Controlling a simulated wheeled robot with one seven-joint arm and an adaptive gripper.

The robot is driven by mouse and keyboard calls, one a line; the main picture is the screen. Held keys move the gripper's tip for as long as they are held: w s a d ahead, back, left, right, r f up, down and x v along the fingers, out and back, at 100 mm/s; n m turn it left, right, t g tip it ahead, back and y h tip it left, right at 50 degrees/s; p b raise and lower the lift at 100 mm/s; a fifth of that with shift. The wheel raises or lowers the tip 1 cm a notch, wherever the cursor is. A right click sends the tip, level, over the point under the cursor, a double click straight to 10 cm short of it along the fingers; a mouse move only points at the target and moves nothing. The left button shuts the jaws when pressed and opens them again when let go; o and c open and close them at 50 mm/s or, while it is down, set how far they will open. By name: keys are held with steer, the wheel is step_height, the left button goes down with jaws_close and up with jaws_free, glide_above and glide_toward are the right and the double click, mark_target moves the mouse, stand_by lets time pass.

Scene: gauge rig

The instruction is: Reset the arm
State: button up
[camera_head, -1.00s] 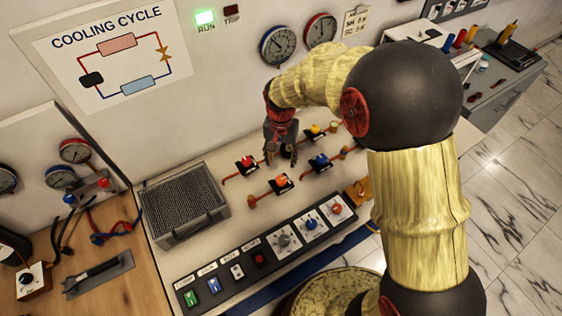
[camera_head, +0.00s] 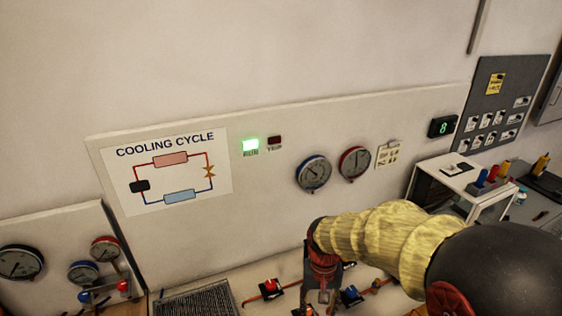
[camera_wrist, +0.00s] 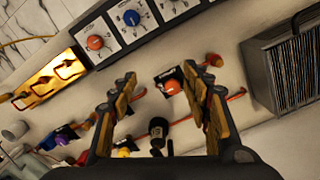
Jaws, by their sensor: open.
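My gripper (camera_wrist: 165,105) is open, with nothing between its fingers in the wrist view. It points down over the rig's bench. In the head view my gripper (camera_head: 322,290) is low in the picture, partly cut off by the bottom edge. A red-topped valve (camera_wrist: 170,84) on a red pipe shows beyond and between the fingertips in the wrist view. A black upright part (camera_wrist: 158,130) stands nearer the palm. In the head view a red valve (camera_head: 269,287) lies left of my gripper and a blue valve (camera_head: 350,294) to its right.
A finned metal box (camera_wrist: 290,65) stands at the right in the wrist view. A knob panel (camera_wrist: 120,25) lies along its top. The wall carries a lit green RUN lamp (camera_head: 250,145), a blue gauge (camera_head: 313,173) and a red gauge (camera_head: 354,163). A white stand (camera_head: 465,180) is at right.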

steer(key=s+d+r+t+b, duration=0.3)
steer(key=s+r, duration=0.3)
steer(key=s, duration=0.2)
steer(key=s+d+r+t+b, duration=0.3)
steer(key=s+d+r+b, duration=0.1)
steer(key=s+r, duration=0.3)
steer(key=shift+s+d+r+n, duration=0.25)
steer(key=shift+s+d+n, duration=0.2)
steer(key=shift+d, duration=0.25)
